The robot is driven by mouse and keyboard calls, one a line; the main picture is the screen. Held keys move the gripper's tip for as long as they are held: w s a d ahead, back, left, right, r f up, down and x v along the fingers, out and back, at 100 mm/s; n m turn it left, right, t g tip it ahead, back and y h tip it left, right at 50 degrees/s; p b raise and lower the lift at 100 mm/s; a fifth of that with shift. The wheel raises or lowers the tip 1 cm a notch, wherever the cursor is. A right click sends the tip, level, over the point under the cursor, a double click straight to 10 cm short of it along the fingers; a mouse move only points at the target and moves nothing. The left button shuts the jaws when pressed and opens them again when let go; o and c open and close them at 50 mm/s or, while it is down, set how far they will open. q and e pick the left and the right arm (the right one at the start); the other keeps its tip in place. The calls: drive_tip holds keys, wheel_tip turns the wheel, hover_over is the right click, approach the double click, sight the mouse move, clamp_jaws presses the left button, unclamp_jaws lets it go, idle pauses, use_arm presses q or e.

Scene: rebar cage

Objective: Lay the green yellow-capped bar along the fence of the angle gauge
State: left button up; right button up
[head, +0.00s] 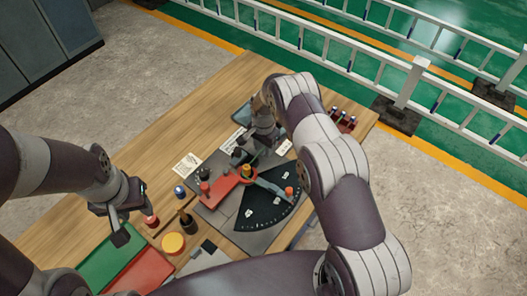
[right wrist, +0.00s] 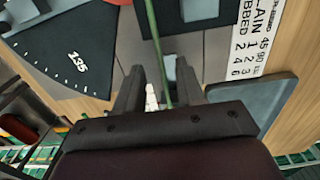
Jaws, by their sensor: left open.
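The angle gauge (head: 258,212) is a black fan-shaped plate with white marks on the table, with a red arm (head: 222,190) and a grey arm meeting near a yellow knob. A corner of the fan, marked 135, shows in the right wrist view (right wrist: 55,45). The green bar (right wrist: 155,35) runs between the two fingers of my right gripper (right wrist: 160,68), with space on both sides. Its cap is not visible there. In the head view my right gripper (head: 248,150) is partly hidden behind its arm, at the gauge's far side. My left gripper (head: 122,222) is open and empty, left of the gauge.
Green and red trays (head: 112,258) lie at the table's near left. A yellow round item (head: 173,243) and small knobs stand between them and the gauge. A blue-grey tray (right wrist: 262,100) lies beside a printed card (right wrist: 248,45). The far left tabletop is clear.

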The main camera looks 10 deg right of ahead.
drive_tip(key=shift+w, duration=0.15)
drive_tip(key=shift+w+a+f, duration=0.1)
drive_tip(key=shift+w+f, duration=0.05)
drive_tip(key=shift+c, duration=0.8)
drive_tip(key=c, duration=0.5)
clamp_jaws()
use_arm(q)
drive_tip(key=shift+w, duration=0.2)
drive_tip(key=shift+f, duration=0.1)
use_arm(e)
drive_tip(key=shift+a+b, duration=0.2)
drive_tip(key=shift+b, duration=0.15)
use_arm(q)
drive_tip(key=shift+r+p, duration=1.75)
drive_tip(key=shift+p, duration=0.3)
use_arm(e)
wheel_tip(320, 180, up, 8)
